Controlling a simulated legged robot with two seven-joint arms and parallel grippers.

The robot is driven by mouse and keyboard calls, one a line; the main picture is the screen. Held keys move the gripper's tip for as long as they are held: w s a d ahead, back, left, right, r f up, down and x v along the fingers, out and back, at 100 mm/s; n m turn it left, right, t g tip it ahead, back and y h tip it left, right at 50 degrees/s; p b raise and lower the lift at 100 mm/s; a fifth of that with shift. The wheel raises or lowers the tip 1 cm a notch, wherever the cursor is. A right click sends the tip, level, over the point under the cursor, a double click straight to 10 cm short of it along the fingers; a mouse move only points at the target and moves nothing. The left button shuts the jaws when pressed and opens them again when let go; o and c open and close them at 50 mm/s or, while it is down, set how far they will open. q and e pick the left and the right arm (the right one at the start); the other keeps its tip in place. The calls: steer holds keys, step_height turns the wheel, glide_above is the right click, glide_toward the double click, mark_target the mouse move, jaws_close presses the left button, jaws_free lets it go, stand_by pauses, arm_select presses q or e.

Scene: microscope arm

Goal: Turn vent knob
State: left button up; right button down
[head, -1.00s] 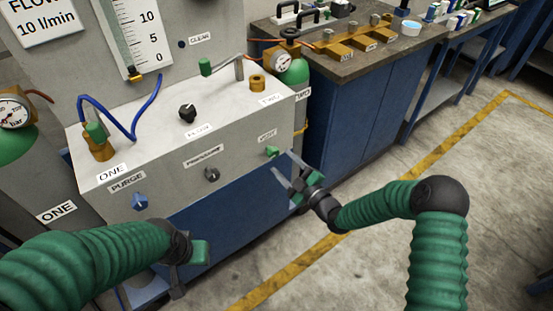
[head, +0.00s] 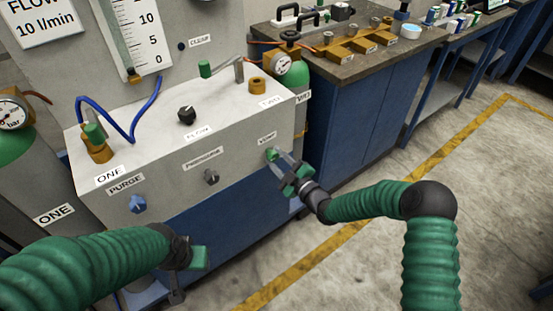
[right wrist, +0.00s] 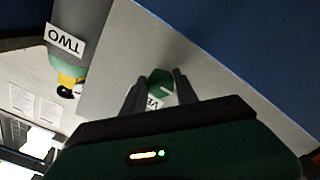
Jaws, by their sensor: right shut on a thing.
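The green vent knob (head: 271,154) is on the front face of the grey panel box, below the VENT label (head: 267,138). My right gripper (head: 277,161) is at the knob, its two fingers on either side of it and shut on it. In the right wrist view the knob (right wrist: 160,82) shows green between the two fingers (right wrist: 155,92), with the label partly hidden behind them. My left gripper (head: 190,258) is low in front of the box, away from the knob; its fingers are too unclear to tell their opening.
A blue purge knob (head: 138,204) and a dark middle knob (head: 211,177) are on the same front face. A black flow knob (head: 187,115) and a blue hose (head: 122,132) are on top. A blue workbench (head: 365,105) stands right; the floor beside it is clear.

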steer(key=shift+f+m, duration=0.1)
steer(key=shift+m, duration=0.3)
steer(key=m, duration=0.3)
steer(key=shift+s+m, duration=0.1)
steer(key=shift+m, duration=0.3)
steer(key=m, duration=0.4)
steer(key=shift+a+m+p, duration=0.1)
steer(key=shift+m+p, duration=0.2)
steer(key=m, duration=0.8)
steer(key=shift+m, duration=0.3)
steer(key=shift+p, duration=0.3)
steer(key=c, duration=0.9)
jaws_free()
steer(key=shift+c, duration=0.2)
